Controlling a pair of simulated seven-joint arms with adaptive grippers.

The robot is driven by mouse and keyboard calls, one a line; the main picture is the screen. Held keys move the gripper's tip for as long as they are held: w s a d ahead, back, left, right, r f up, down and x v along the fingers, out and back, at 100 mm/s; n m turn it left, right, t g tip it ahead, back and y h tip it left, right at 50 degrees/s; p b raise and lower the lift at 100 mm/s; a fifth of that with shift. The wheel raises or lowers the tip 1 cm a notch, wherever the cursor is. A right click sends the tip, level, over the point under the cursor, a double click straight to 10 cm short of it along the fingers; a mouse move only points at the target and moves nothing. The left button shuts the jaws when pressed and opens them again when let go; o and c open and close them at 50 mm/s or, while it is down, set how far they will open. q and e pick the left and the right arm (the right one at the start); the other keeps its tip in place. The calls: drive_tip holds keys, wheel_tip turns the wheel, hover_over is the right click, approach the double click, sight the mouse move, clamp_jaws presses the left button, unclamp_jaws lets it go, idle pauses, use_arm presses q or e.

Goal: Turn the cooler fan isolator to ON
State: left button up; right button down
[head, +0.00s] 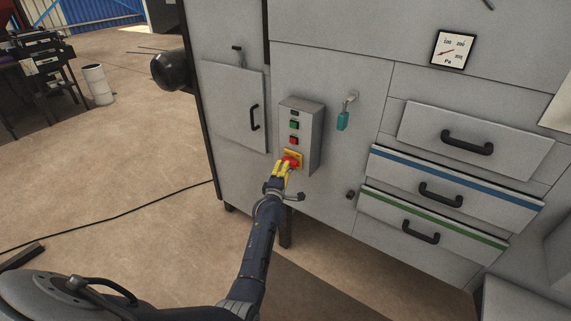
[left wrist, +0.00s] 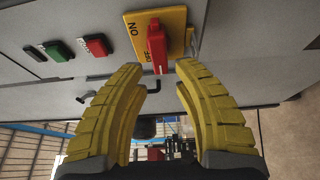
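The cooler fan isolator is a red handle (head: 291,161) on a yellow plate (head: 298,154), low on a grey control box (head: 309,130). In the left wrist view the red handle (left wrist: 157,46) stands out from the yellow plate (left wrist: 176,20), marked ON and OFF. The handle's end lies close to the OFF mark. My left gripper (head: 284,169) has yellow fingers, just in front of the handle. In the left wrist view its fingers (left wrist: 161,68) are spread, with the handle's tip around the gap between them; I see no contact. My right gripper is not in view.
Green (head: 294,125) and red (head: 294,141) buttons sit above the isolator. A key with a teal tag (head: 343,121) hangs to the right. Handled drawers (head: 440,194) are further right, and a cabinet door (head: 235,105) is left. Open floor lies left.

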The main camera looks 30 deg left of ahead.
sight(291, 162)
use_arm(q)
drive_tip(key=shift+x, duration=2.3)
clamp_jaws()
